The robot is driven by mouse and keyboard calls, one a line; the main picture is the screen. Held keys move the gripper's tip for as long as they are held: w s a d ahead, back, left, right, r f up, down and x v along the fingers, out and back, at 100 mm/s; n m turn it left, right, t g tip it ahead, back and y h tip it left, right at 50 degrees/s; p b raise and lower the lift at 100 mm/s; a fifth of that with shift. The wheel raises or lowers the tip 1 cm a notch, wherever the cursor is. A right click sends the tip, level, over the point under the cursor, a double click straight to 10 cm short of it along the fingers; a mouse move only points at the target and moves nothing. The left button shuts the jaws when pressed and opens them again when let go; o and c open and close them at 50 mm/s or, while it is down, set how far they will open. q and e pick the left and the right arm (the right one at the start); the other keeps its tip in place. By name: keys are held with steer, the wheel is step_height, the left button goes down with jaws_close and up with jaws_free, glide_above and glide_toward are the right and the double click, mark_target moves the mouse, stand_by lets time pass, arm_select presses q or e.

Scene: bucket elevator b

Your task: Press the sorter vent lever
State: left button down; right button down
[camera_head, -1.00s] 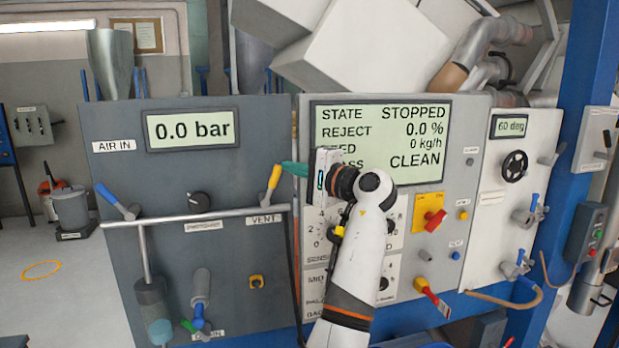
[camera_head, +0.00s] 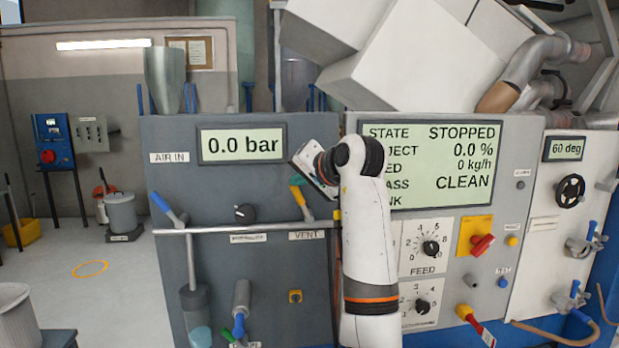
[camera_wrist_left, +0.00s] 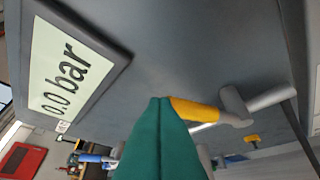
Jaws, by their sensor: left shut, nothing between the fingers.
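The vent lever (camera_head: 298,195) has a yellow handle on a grey shaft and sits above the VENT label (camera_head: 307,236) on the dark grey panel. Its handle leans up to the left. My left gripper (camera_head: 296,181) is at the handle's upper end, its green fingers shut and empty. In the left wrist view the shut fingers (camera_wrist_left: 161,108) overlap the end of the yellow handle (camera_wrist_left: 194,109); they look to be touching or very close. My right gripper is not in view.
A pressure display (camera_head: 242,145) reads 0.0 bar. A large screen (camera_head: 465,191) shows STOPPED and CLEAN. A horizontal pipe (camera_head: 215,228) runs below the lever.

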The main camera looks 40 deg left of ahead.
arm_select(q)
steer(key=shift+s+a+f+n+t+h, duration=0.2)
steer(key=shift+s+a+n+t+h, duration=0.1)
steer(key=shift+a+h, duration=0.1)
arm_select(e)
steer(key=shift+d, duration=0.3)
